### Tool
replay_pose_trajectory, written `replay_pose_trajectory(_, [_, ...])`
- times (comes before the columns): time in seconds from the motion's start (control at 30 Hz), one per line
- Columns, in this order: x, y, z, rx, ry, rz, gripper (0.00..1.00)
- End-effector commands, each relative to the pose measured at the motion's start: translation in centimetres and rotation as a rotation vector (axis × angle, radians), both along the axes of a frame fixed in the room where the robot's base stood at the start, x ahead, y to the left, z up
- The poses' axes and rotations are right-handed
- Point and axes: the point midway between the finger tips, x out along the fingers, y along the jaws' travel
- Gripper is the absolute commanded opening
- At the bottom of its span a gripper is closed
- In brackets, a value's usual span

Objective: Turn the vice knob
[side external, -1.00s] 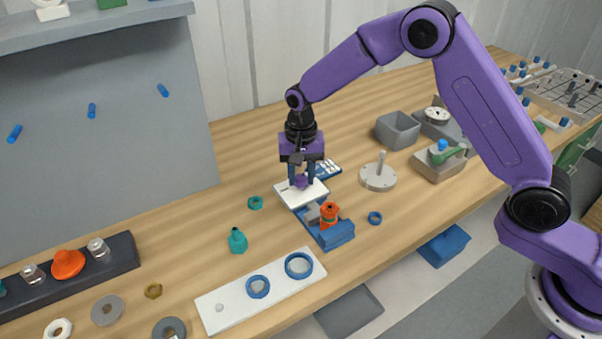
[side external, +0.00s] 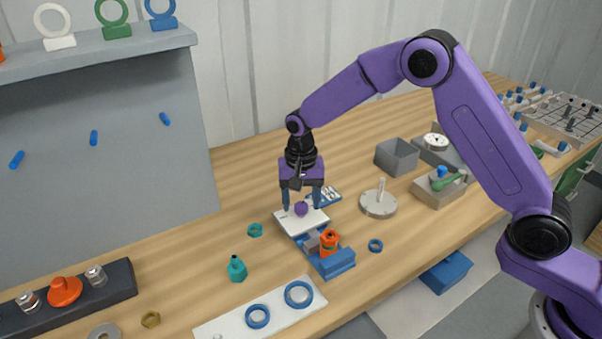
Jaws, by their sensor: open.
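A small blue vice (side external: 341,262) sits on the bench near its front edge, with a grey block (side external: 311,243) and an orange part (side external: 329,241) on it. A white plate (side external: 287,224) lies directly behind it, touching or nearly so. A round purple knob (side external: 301,209) stands on or over this plate. My gripper (side external: 302,206) points down over the plate with its fingers apart, one on each side of the purple knob. I see a gap between fingers and knob. Which part is the vice's knob is not clear at this size.
Close by are a teal bottle-like piece (side external: 237,268), a teal nut (side external: 255,230), a blue ring (side external: 375,245) and a grey disc with a peg (side external: 378,204). A grey bin (side external: 397,157) stands behind right. A white board with blue rings (side external: 233,329) lies in front.

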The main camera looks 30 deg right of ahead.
Motion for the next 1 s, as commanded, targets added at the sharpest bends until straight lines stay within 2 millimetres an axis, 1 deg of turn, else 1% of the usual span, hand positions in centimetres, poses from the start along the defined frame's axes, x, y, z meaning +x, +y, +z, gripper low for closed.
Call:
replay_pose_trajectory(0.17, [0.1,0.0,3.0,0.003,-0.006,0.000,0.61])
replay_pose_trajectory(0.5, [0.1,0.1,10.2,0.003,-0.006,0.000,0.61])
replay_pose_trajectory(0.7, [0.0,0.0,14.0,0.002,-0.004,0.000,0.61])
replay_pose_trajectory(0.83, [0.1,0.0,15.6,0.002,-0.003,0.000,0.61])
replay_pose_trajectory(1.0, [0.0,0.0,16.7,0.000,-0.001,-0.001,0.61])
